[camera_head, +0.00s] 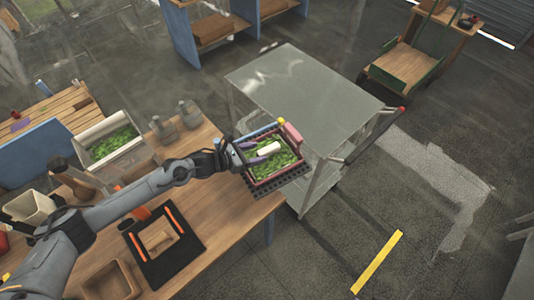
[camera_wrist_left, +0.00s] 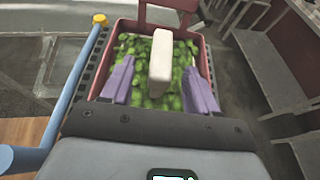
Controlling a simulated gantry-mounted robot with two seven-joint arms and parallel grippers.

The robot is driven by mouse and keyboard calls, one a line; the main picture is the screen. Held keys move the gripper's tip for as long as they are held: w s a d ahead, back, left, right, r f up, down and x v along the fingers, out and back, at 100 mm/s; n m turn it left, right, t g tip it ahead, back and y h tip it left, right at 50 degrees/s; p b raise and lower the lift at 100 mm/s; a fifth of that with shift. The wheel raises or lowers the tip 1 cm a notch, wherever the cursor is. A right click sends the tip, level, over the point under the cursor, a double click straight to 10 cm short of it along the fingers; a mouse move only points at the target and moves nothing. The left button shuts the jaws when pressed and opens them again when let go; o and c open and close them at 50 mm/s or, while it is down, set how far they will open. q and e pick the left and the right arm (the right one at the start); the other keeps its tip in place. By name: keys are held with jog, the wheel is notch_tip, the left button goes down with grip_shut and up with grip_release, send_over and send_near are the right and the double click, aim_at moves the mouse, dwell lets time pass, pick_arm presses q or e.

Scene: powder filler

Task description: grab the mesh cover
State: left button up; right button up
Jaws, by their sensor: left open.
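A red-rimmed box (camera_head: 297,152) with green leafy contents sits at the right end of the wooden table; the left wrist view shows its red wall (camera_wrist_left: 205,62). A white block (camera_wrist_left: 161,58), like an upright handle, stands over the green contents, and it also shows in the head view (camera_head: 269,149). A dark perforated grid (camera_head: 285,181) shows around the box's base. I cannot tell for sure which part is the mesh cover. My left gripper (camera_wrist_left: 160,72) is open above the box, its purple fingers on either side of the white block, apart from it. My right gripper is not in view.
A blue rod with a yellow end (camera_wrist_left: 98,20) runs along the box's left side in the wrist view. A metal cart (camera_head: 305,90) stands just beyond the box. A second tray with green contents (camera_head: 115,143) and a black mat (camera_head: 160,245) are on the table (camera_head: 225,215).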

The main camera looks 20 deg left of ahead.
aim_at(268, 151)
pick_arm(q)
jog(key=shift+w+d+f, duration=0.2)
jog(key=shift+w+d, duration=0.1)
jog(key=shift+w, duration=0.05)
jog(key=shift+w+d+f+p, duration=0.1)
jog(key=shift+w+d+p, duration=0.1)
jog(key=shift+w+p, duration=0.1)
jog(key=p+x, duration=0.1)
jog(key=x, duration=0.1)
jog(key=shift+w+d+f, duration=0.15)
jog(key=shift+d+f, duration=0.05)
jog(key=shift+d, duration=0.05)
jog(key=shift+x, duration=0.85)
jog(key=shift+f, duration=0.1)
jog(key=c, duration=0.9)
jog(key=shift+c, duration=0.8)
